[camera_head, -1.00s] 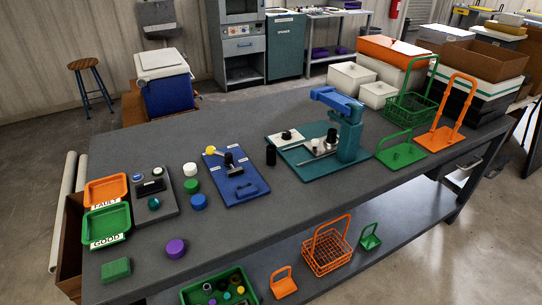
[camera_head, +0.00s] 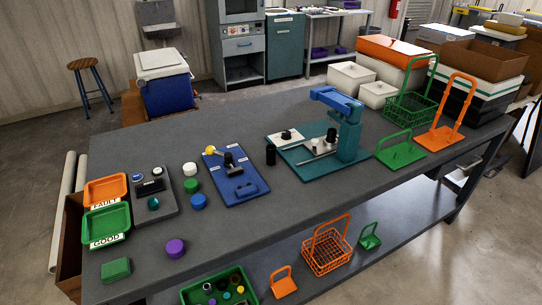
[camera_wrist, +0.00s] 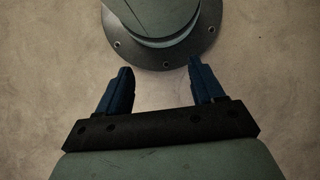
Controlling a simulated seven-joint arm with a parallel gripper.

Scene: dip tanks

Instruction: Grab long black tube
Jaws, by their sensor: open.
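A black cylinder (camera_head: 271,155), the likeliest match for the long black tube, stands upright on the grey table at the left edge of the teal base plate (camera_head: 296,156). It is small in the head view, so I cannot tell if it is hollow. My gripper (camera_wrist: 160,80) shows only in the wrist view. Its two dark blue fingers are apart with nothing between them. It is over bare floor, away from the table objects, and the tube is not in the wrist view.
A teal press (camera_head: 347,135) stands right of the cylinder. A blue fixture plate (camera_head: 247,190) lies to its left, with loose round caps (camera_head: 198,201) beyond. Green (camera_head: 403,153) and orange (camera_head: 437,138) carriers stand to the right. The table front below the cylinder is clear.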

